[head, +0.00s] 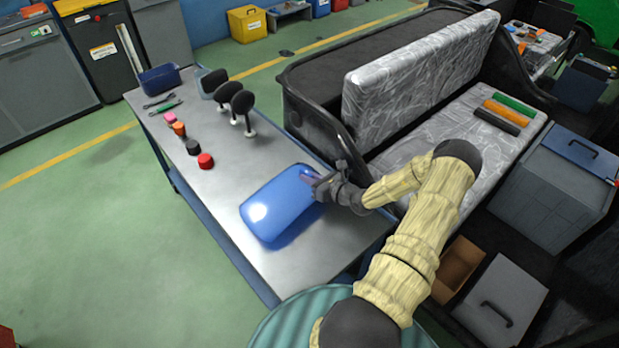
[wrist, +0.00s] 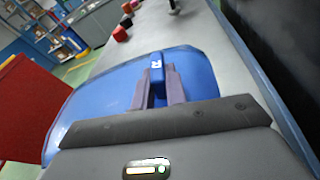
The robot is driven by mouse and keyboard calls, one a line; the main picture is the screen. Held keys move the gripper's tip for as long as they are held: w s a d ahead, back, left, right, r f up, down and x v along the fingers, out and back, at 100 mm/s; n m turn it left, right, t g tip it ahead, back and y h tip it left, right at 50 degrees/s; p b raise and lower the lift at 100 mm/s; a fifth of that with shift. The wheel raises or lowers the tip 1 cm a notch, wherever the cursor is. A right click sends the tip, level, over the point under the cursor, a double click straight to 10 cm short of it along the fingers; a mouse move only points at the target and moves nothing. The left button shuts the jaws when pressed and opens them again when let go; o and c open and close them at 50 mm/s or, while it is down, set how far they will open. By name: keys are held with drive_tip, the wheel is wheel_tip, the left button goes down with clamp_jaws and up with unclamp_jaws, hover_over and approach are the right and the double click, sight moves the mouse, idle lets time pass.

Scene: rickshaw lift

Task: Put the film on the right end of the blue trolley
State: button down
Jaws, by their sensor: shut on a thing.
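A glossy blue curved sheet, apparently the film (head: 275,208), is over the near part of the blue trolley (head: 225,165), which has a grey metal top and blue sides. I cannot tell whether the sheet touches the top. My gripper (head: 314,180) is shut on the sheet's right edge. In the wrist view, the fingers (wrist: 156,80) close around a blue tab on the sheet (wrist: 105,92). The palm hides the sheet's near part.
Red (head: 206,160) and dark (head: 193,147) round pieces, other small pieces and black-topped stands (head: 242,105) occupy the trolley's far half. A seat bench with a grey-wrapped back (head: 420,85) is close on the right. Green floor on the left is clear.

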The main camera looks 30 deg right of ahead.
drive_tip(key=shift+f+b, duration=0.7)
drive_tip(key=shift+f, duration=0.75)
drive_tip(key=c, duration=1.3)
unclamp_jaws()
drive_tip(key=shift+c, duration=0.2)
drive_tip(key=shift+s+r, duration=0.1)
drive_tip(key=b+v, duration=0.2)
drive_tip(key=v, duration=1.5)
drive_tip(key=shift+s+d, duration=0.1)
